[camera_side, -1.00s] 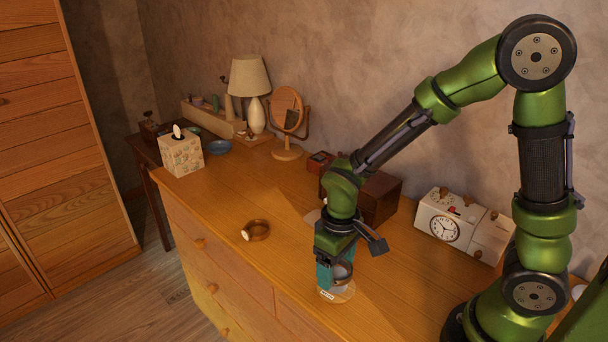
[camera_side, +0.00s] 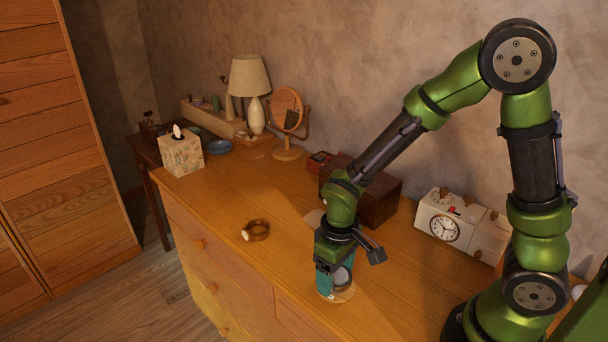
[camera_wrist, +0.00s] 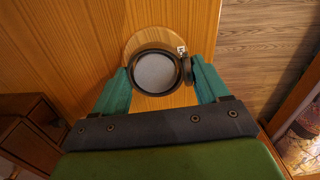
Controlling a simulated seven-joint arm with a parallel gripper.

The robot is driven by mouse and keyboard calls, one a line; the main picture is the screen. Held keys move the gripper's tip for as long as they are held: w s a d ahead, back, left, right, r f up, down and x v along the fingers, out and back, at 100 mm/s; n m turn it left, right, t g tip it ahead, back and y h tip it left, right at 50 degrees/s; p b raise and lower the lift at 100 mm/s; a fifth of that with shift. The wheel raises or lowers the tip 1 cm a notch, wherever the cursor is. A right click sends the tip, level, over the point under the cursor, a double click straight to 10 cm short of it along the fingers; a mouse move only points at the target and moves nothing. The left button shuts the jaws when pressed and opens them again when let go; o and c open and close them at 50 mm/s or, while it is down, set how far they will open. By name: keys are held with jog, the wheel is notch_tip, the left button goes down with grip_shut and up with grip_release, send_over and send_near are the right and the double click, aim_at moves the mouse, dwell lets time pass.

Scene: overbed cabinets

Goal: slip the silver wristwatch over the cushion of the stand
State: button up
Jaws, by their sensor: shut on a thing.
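My gripper (camera_side: 334,280) is low over the front edge of the dresser, its teal fingers on either side of the silver wristwatch (camera_side: 342,277). In the wrist view the watch band shows as a dark ring (camera_wrist: 136,83) between the fingers, with the watch case (camera_wrist: 187,70) at its right. The grey round cushion (camera_wrist: 155,74) fills the middle of the ring, seen end-on. The band appears around the cushion in this view; how far down it sits I cannot tell. The stand's round wooden base (camera_wrist: 139,42) shows beyond, on the dresser top. The fingers hide part of the stand.
A dark wooden box (camera_side: 377,196) stands behind my gripper, and a white clock (camera_side: 446,228) is to the right. A tissue box (camera_side: 182,154), lamp (camera_side: 250,78) and mirror (camera_side: 287,108) are farther left.

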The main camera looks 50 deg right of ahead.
jog(key=shift+f, duration=0.7)
jog(key=o, duration=1.1)
notch_tip(320, 180, up, 17)
